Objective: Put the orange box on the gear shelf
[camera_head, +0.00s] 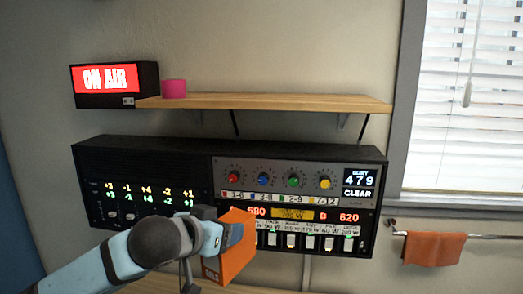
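The orange box (236,262) is at the lower middle, tilted, in front of the black equipment rack. My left arm comes in from the lower left, and its gripper (229,236) is at the box's upper left side, apparently shut on it. The gripper and wrist hide part of the box, and the fingertips are hard to make out. The wooden shelf (290,103) is on the wall above the rack, higher than the box. My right gripper is not in view.
A lit ON AIR sign (106,85) is at the shelf's left end. The shelf's middle and right are clear. The equipment rack (200,160) with knobs and displays is below the shelf. An orange towel (434,248) hangs on a rail beneath the window (465,100) at right.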

